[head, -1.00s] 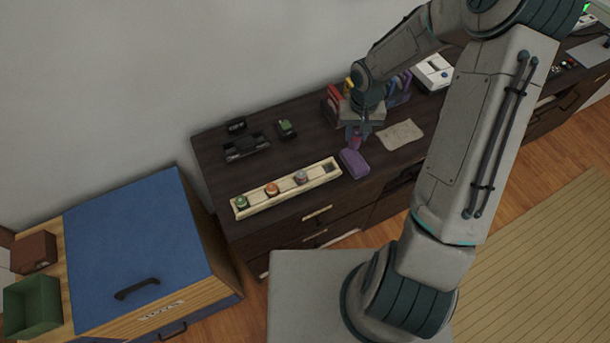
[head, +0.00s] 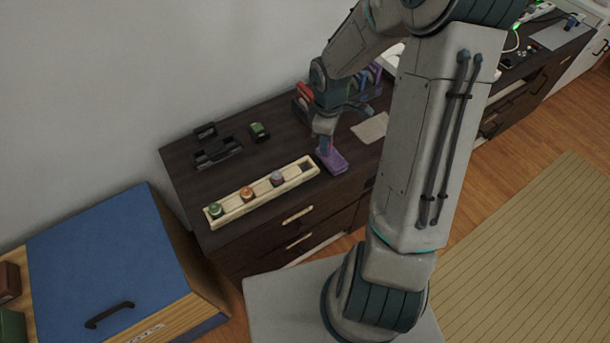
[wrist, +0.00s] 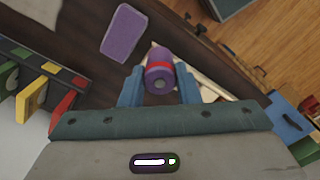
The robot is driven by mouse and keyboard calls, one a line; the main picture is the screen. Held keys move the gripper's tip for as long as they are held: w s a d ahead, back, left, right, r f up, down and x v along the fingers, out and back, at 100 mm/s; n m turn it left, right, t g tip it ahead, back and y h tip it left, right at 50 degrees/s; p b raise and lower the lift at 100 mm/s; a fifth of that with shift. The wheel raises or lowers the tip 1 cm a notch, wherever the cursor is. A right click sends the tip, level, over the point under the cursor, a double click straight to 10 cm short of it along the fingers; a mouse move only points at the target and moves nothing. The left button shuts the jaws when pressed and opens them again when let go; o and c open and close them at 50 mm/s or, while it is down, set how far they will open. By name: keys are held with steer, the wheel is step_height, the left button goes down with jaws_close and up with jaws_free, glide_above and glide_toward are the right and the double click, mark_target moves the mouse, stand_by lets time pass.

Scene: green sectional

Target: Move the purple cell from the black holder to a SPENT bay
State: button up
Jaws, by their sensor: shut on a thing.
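My gripper (head: 325,141) is shut on the purple cell (wrist: 160,73), which has a red band and shows between the two blue fingers in the wrist view. A long cream tray (head: 237,213) lies left of the gripper. It holds a green, an orange and a greyish-pink cell, with a dark empty slot at its right end. A black holder (head: 217,151) stands at the back left. I cannot read any SPENT label.
A small green-and-black device (head: 259,131) sits near the black holder. Red and purple upright items stand behind my gripper. A beige cloth (head: 371,127) lies to the right. A blue-topped chest (head: 110,260) stands at lower left.

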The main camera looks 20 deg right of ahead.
steer(key=s+d+f+n+b, duration=0.2)
steer(key=s+d+n+b, duration=0.3)
steer(key=n, duration=0.7)
steer(key=shift+w+a+f+b, duration=0.3)
steer(key=shift+w+a+f, duration=1.3)
steer(key=shift+f, duration=0.25)
steer(key=shift+w+a+f+b, duration=0.35)
steer(key=shift+w+a+f, duration=1.15)
steer(key=shift+f, duration=0.4)
steer(key=shift+w+a+f+b, duration=0.3)
steer(key=shift+w+a+f, duration=1.3)
steer(key=shift+f, duration=0.25)
steer(key=shift+s, duration=0.1)
steer(key=shift+f, duration=0.15)
steer(key=o, duration=1.1)
steer(key=shift+c, duration=0.2)
